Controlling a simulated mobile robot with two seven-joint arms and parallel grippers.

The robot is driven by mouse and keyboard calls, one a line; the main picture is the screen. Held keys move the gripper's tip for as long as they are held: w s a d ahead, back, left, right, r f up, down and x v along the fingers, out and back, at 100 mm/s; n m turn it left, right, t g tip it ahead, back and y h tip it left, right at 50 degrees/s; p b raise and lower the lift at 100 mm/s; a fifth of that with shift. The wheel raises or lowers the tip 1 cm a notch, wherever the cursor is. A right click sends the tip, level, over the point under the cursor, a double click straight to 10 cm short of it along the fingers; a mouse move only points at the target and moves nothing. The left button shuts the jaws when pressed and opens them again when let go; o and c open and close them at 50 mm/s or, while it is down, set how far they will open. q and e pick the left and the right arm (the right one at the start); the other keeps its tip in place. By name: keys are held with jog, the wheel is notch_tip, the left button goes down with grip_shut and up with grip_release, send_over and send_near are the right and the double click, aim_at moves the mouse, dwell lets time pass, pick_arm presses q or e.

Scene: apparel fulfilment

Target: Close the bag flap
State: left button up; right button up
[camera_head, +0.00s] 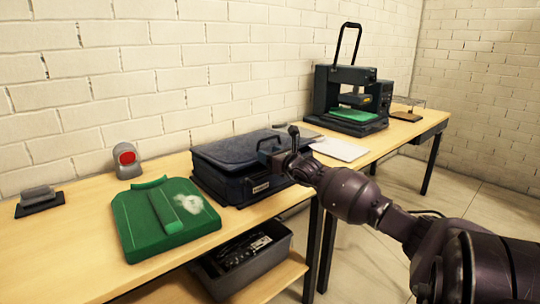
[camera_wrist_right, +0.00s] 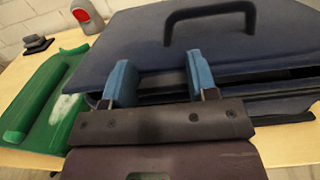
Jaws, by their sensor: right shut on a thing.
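The dark blue bag (camera_head: 222,185) lies on the wooden table, its flap (camera_head: 235,152) spread over the top. In the right wrist view the flap (camera_wrist_right: 140,40) fills the upper middle and carries a dark handle (camera_wrist_right: 208,14). A dark gap shows between the flap's front edge and the bag body at the right. My right gripper (camera_head: 278,150) is at the bag's right front edge. Its blue fingers (camera_wrist_right: 160,85) straddle part of the flap's front edge and are shut on it. My left gripper is not in view.
A folded green garment (camera_head: 160,217) with a white patch lies left of the bag. A red-faced device (camera_head: 127,160) stands behind it. A grey bin (camera_head: 245,262) is on the shelf below. A white sheet (camera_head: 340,149) and a heat press (camera_head: 350,98) are right of the bag.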

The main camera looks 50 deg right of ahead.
jog(key=o, duration=1.2)
jog(key=shift+c, duration=0.2)
jog(key=shift+o, duration=0.7)
jog(key=shift+w, duration=0.1)
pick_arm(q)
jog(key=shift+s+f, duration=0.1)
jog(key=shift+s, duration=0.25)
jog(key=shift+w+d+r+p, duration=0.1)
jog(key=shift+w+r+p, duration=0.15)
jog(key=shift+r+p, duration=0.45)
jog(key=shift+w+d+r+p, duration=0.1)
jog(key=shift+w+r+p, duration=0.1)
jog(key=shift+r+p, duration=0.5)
pick_arm(e)
jog(key=v, duration=1.1)
jog(key=shift+d, duration=0.1)
